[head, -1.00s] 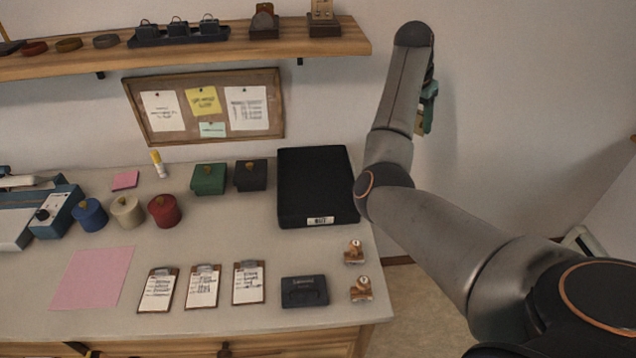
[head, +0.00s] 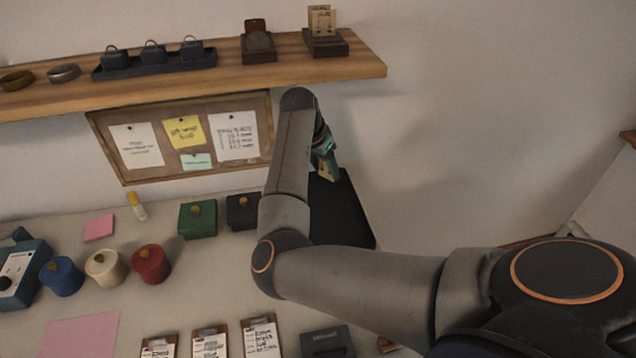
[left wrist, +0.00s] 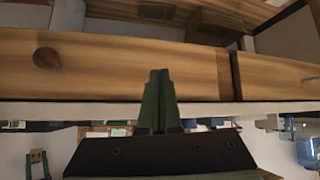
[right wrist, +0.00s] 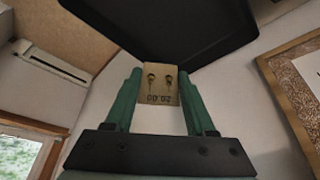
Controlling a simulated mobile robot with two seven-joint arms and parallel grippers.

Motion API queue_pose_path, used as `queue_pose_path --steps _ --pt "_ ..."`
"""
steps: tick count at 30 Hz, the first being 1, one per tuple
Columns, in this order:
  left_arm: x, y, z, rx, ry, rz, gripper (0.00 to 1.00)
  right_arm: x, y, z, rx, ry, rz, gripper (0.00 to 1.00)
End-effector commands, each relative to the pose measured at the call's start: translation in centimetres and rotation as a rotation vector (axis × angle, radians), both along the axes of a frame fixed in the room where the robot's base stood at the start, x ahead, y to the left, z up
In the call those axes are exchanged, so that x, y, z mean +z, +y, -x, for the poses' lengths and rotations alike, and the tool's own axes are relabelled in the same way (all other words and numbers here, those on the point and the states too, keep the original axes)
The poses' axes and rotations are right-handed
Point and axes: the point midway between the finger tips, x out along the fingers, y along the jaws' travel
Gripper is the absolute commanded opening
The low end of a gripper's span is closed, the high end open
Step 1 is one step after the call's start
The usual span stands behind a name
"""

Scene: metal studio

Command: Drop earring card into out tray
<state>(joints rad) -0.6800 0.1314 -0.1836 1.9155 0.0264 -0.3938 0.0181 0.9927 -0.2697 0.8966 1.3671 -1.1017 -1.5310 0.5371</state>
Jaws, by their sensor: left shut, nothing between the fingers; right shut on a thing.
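My right gripper (head: 325,150) is shut on the earring card (right wrist: 160,92), a small tan card with a pair of dangling earrings. In the right wrist view the card stands between the green fingers (right wrist: 159,76). The black tray (right wrist: 165,25) shows behind and beyond the card there, apart from it. In the head view the tray (head: 345,215) lies on the worktop, partly hidden by my right arm, with its label out of sight. The gripper appears above the tray's far side. My left gripper (left wrist: 157,100) is shut and empty in front of wooden drawers (left wrist: 130,62).
A wooden shelf (head: 200,75) above holds a stand with earring cards (head: 322,35). A pinboard (head: 185,140) hangs behind. Green (head: 197,218) and dark (head: 242,210) boxes stand left of the tray. Several clipboards and a dark pad (head: 327,342) lie nearer.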

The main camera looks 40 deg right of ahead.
Motion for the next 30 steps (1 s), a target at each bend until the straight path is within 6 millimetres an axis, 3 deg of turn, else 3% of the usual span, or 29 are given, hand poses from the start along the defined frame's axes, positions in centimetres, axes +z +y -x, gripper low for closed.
queue_pose_path --steps 18,29,30 --pt "-7.5 -0.3 0.3 -0.006 0.020 0.001 0.00 -5.6 0.0 0.0 0.000 -0.001 -0.001 0.05" --pt "-6.4 -1.3 -0.6 -0.020 -0.003 0.016 0.00 -5.7 0.0 0.0 0.000 -0.001 -0.001 0.05" --pt "-6.4 -1.3 -0.6 -0.020 -0.003 0.016 0.00 -5.7 0.0 0.0 0.000 -0.001 -0.001 0.57"
